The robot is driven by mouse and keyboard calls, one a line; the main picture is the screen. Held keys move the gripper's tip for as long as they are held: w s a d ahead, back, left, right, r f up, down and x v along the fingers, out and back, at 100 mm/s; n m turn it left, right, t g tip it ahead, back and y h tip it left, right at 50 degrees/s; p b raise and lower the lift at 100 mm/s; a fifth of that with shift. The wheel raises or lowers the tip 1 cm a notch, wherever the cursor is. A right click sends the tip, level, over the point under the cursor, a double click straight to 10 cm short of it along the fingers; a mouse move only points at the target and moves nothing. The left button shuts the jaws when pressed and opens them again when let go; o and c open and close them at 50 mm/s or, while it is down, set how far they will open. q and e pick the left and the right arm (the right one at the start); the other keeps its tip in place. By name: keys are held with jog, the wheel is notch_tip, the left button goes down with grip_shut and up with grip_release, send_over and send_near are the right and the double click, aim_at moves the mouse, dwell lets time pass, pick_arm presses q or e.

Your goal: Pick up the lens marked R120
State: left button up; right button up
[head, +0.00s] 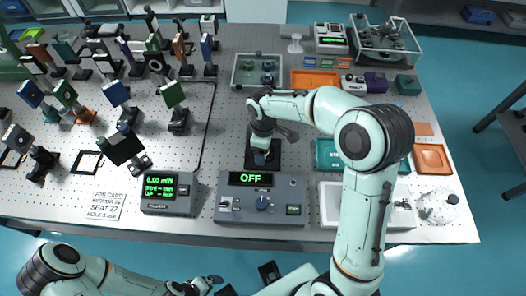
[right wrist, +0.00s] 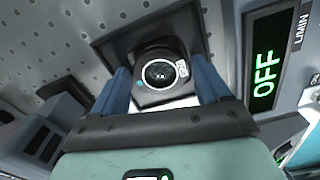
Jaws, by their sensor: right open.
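In the right wrist view, a black round piece (right wrist: 160,72) with a pale ring and a small white label stands on a dark square base. The label is too small to read, so I cannot tell whether it is the lens marked R120. My right gripper (right wrist: 161,88) is open, with its blue fingers on either side of the piece; contact is unclear. In the head view my right gripper (head: 262,155) points down over a black plate (head: 249,158) behind the OFF box. My left gripper (head: 208,284) is low, off the table's front edge; its jaws are unclear.
A grey box reading OFF (head: 262,205) stands close in front of the right gripper. A power meter (head: 168,193) is to its left. Several mounted optics fill the table's left side. A clear tray (head: 240,70) lies behind; an orange tray (head: 316,80) and white tray (head: 335,212) are right.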

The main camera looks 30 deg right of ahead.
jog(key=c, duration=0.8)
jog(key=shift+c, duration=0.2)
jog(key=shift+r, duration=0.15)
